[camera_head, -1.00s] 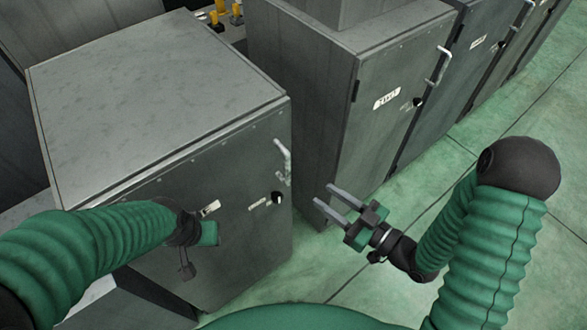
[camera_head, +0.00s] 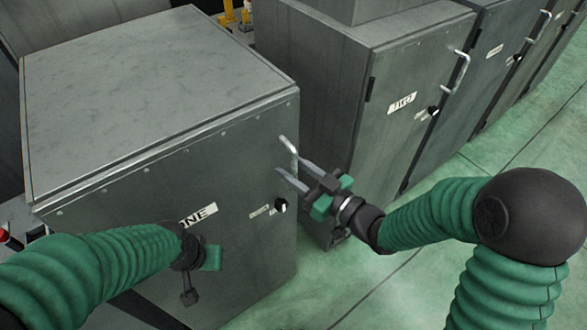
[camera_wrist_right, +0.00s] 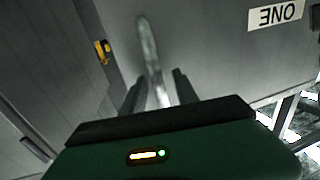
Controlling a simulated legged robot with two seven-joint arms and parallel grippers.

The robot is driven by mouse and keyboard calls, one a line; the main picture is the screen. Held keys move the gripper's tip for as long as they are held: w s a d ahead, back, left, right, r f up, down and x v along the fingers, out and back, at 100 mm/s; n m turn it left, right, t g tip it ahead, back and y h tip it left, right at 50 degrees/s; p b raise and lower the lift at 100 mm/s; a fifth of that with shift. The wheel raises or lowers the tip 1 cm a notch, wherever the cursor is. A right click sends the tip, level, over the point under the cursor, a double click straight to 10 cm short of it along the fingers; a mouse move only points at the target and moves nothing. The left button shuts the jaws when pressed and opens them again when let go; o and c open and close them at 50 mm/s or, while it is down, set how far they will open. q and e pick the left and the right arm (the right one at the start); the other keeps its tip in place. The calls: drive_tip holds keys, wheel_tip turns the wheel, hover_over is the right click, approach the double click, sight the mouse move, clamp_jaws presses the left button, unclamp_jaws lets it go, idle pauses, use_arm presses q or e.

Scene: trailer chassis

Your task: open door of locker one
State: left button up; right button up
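Locker one (camera_head: 235,235) is the grey box at the left, with a label (camera_head: 198,215) reading ONE on its front door. The door looks shut. Its pale bar handle (camera_head: 288,146) is near the door's right edge, above a black round knob (camera_head: 281,205). My right gripper (camera_head: 291,172) is open at the handle, its fingers pointing at the door. In the right wrist view the handle (camera_wrist_right: 151,60) runs between the two open fingers (camera_wrist_right: 155,88); contact cannot be told. My left gripper (camera_head: 190,285) is in front of the door's lower left; its fingers are mostly hidden.
Locker two (camera_head: 400,130) stands to the right, its side close to my right gripper. More grey lockers (camera_head: 490,60) continue in a row behind it. Green floor (camera_head: 420,230) is open in front of the row. Yellow parts (camera_head: 228,12) show behind the lockers.

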drive_tip(key=shift+d, duration=0.15)
drive_tip(key=c, duration=0.4)
clamp_jaws()
idle(0.7)
